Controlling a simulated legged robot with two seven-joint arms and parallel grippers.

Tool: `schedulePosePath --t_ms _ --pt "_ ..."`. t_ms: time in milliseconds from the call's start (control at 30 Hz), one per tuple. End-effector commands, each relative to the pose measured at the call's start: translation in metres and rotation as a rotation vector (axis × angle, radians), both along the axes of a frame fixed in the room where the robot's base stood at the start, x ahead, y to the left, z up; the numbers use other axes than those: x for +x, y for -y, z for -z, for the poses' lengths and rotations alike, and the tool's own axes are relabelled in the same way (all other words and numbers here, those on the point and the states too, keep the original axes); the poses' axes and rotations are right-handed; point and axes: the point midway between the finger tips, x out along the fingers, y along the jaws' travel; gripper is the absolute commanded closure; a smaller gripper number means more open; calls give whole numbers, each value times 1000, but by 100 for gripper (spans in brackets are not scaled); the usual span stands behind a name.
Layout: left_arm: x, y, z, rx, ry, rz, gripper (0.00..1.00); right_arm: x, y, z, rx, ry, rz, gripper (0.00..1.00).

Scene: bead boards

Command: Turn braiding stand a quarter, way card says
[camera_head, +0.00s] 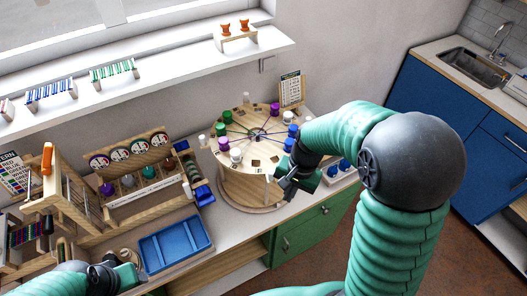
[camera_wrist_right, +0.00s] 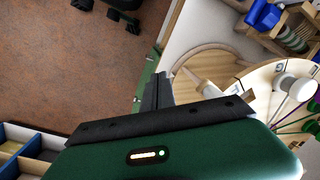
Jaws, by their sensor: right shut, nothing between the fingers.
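The braiding stand (camera_head: 236,184) is a round wooden drum on the worktop, its top ringed with white, green, purple and blue bobbins; strands meet at a dark centre. Its rim also shows in the right wrist view (camera_wrist_right: 262,78), beside a pale wooden peg (camera_wrist_right: 210,89). The card (camera_head: 291,90) stands behind it in a wooden frame; its marks are too small to read. My right gripper (camera_head: 281,190) is shut and empty at the stand's front right edge; its fingers (camera_wrist_right: 157,92) are close to the peg. My left gripper (camera_head: 118,276) is low at the left, its fingers unclear.
A blue tray (camera_head: 176,246) and a wooden rack with round dials (camera_head: 130,150) stand left of the stand. A wooden frame with an orange handle (camera_head: 48,160) is further left. A small box with blue items (camera_head: 340,171) sits to the right. A shelf (camera_head: 150,75) runs behind.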

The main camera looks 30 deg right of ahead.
Motion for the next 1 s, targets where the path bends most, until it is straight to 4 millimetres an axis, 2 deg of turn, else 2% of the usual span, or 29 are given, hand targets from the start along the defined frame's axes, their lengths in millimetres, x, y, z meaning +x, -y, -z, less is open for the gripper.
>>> schedulePosePath --t_ms 33,300,400,500,567,733,1000 --pt "0 0 -20 0 0 0 48 4 10 -20 23 -18 85 100" --pt "1 0 -78 0 0 0 48 33 61 -83 192 -133 606 100" --pt "1 0 -94 0 0 0 48 42 77 -102 251 -172 763 100" --pt "1 0 -101 0 0 0 48 46 87 -110 291 -196 862 100" --pt "1 0 -101 0 0 0 48 47 87 -108 298 -200 878 100" --pt "1 0 -105 0 -1 0 48 48 77 -87 298 -202 877 100" --pt "1 -1 -120 0 0 0 48 52 57 -31 297 -206 875 100"
